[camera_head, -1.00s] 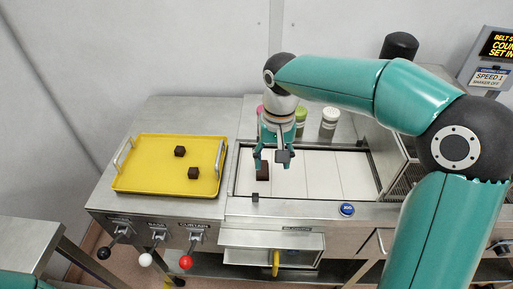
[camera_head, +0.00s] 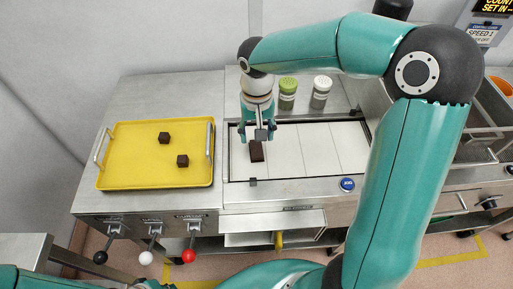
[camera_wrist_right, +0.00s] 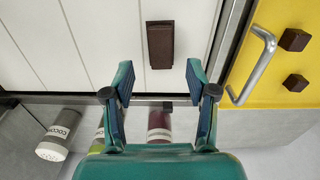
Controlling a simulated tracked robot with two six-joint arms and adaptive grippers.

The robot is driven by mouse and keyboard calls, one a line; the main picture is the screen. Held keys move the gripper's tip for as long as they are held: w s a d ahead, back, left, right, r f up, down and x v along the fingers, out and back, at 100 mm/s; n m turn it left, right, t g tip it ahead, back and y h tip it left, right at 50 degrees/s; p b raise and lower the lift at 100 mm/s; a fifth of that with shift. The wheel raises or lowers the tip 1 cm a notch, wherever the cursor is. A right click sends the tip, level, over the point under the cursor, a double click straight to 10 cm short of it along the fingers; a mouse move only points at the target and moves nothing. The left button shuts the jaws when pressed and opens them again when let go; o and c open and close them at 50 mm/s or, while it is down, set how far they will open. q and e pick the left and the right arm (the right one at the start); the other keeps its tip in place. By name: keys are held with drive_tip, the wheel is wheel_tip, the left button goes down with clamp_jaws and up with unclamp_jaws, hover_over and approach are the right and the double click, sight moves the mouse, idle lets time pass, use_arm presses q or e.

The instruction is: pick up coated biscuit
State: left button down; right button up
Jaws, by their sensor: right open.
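The coated biscuit (camera_head: 257,151) is a dark brown bar on the white slatted belt, near its left end. It also shows whole in the right wrist view (camera_wrist_right: 160,46). My right gripper (camera_head: 259,136) is open and empty just behind the biscuit in the head view. In the wrist view its two fingers (camera_wrist_right: 160,78) are spread apart, with the biscuit beyond the tips and between their lines. The fingers do not touch it. Of my left arm, only teal parts show at the lower left edge; its jaws cannot be made out.
A yellow tray (camera_head: 125,165) with metal handles and two dark brown cubes (camera_head: 164,138) stands left of the belt (camera_head: 315,150). Shaker jars, green-topped (camera_head: 287,94) and white-topped (camera_head: 320,92), stand behind the belt. A blue button (camera_head: 347,184) is on the front edge. The belt's right part is clear.

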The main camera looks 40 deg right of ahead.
sight(256, 150)
drive_tip(key=shift+a+f+p, duration=0.1)
drive_tip(key=shift+f+p, duration=0.65)
drive_tip(key=shift+f, duration=2.35)
drive_tip(key=c, duration=0.9)
